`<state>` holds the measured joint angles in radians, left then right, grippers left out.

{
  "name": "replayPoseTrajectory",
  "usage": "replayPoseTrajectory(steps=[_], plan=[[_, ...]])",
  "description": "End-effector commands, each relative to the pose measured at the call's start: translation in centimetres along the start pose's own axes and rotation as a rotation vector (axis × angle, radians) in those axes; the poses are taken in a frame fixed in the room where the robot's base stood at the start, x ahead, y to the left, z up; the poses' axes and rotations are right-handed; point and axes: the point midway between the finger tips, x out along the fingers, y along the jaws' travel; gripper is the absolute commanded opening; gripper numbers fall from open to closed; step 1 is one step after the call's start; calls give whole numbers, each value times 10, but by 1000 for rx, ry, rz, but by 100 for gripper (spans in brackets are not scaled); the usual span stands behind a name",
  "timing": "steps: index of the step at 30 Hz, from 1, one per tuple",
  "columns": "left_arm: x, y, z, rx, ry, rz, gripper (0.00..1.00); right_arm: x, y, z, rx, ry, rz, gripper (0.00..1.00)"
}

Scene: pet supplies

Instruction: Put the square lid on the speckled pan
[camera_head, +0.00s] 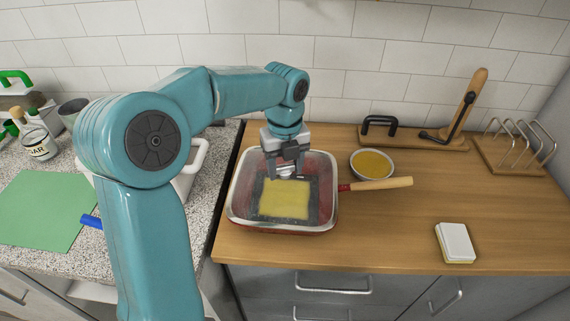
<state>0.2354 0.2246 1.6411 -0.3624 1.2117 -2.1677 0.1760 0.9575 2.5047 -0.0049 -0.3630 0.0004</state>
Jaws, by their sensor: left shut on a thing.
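The speckled pan (300,231) is red and square with a wooden handle pointing right, and it stands on the wooden counter. A yellow square slab shows inside it. The clear square lid (243,190) with a pale rim shows over the pan's opening; I cannot tell whether its rim touches the pan all round. My left gripper (287,174) reaches down over the pan's back half and is shut on the lid's pale handle, which the fingers partly hide. My right gripper is not in view.
A bowl of yellow liquid (372,164) stands close behind the pan handle. A sponge (456,243) lies at right front. A wooden board (405,138) with black hardware and a wire rack (519,143) stand at the back. The counter's right middle is clear.

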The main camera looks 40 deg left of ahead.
Motion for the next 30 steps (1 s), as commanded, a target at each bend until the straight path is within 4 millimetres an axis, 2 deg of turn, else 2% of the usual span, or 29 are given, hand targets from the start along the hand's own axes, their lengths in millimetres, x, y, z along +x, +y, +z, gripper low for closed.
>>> replayPoseTrajectory(steps=[4,5,6,7,15,19,23,30], plan=[[-1,0,0,0,-2,-2,0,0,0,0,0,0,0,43],[-1,0,0,0,-2,-2,64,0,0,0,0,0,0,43],[-1,0,0,0,-2,-2,77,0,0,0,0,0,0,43],[-1,0,0,0,-1,-2,84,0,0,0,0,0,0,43],[0,0,0,0,1,1,84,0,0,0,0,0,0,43],[-9,0,0,0,-1,-1,84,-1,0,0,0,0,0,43],[-36,-1,0,1,-4,-5,84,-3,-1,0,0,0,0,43],[-102,-1,0,0,-4,-5,84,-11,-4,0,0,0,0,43]])
